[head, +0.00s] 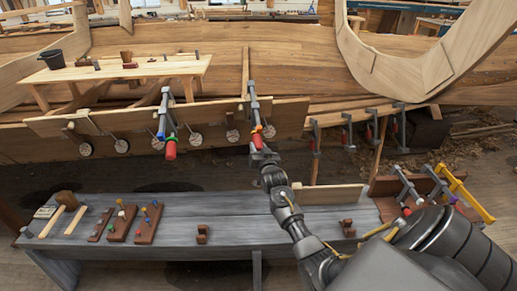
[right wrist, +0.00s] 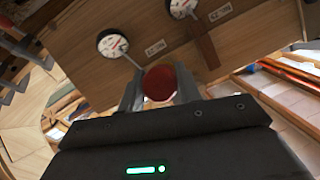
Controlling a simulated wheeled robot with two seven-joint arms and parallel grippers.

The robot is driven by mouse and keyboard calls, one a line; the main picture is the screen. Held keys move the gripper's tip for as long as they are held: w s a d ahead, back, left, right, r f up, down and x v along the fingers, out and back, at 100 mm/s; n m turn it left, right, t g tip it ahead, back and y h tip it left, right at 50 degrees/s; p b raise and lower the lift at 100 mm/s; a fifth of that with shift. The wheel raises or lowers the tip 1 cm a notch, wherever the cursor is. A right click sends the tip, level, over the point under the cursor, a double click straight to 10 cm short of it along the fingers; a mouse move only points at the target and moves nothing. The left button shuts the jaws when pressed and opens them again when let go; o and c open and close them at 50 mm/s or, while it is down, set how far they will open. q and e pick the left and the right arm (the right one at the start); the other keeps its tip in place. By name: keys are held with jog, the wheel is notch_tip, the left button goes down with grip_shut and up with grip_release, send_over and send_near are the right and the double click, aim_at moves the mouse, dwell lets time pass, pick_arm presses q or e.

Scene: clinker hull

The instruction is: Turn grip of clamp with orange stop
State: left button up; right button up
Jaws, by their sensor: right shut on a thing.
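The clamp (head: 252,100) with a small orange part low on it hangs upright at the right part of the long hull plank (head: 210,113). Its red grip (head: 257,141) is at the lower end. My right gripper (head: 258,148) reaches up from below and is shut on this grip. In the right wrist view the round red end of the grip (right wrist: 158,83) sits between my two fingers (right wrist: 160,92). The fingers cover its sides, so its turn angle cannot be told. My left gripper is out of view.
Another clamp (head: 166,125) with a red grip hangs to the left on the same plank. Round dials (right wrist: 113,43) sit on the plank near my gripper. Several clamps (head: 347,132) stand to the right. A grey bench (head: 180,235) with small blocks lies below.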

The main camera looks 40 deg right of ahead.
jog(key=shift+m+t+y, duration=0.3)
jog(key=shift+m+y, duration=0.3)
jog(key=shift+m, duration=0.1)
jog(key=o, duration=1)
jog(key=v, duration=1)
jog(key=shift+s+b, duration=0.4)
jog(key=shift+b, duration=0.05)
jog(key=shift+a+f, duration=0.1)
jog(key=shift+f, duration=0.05)
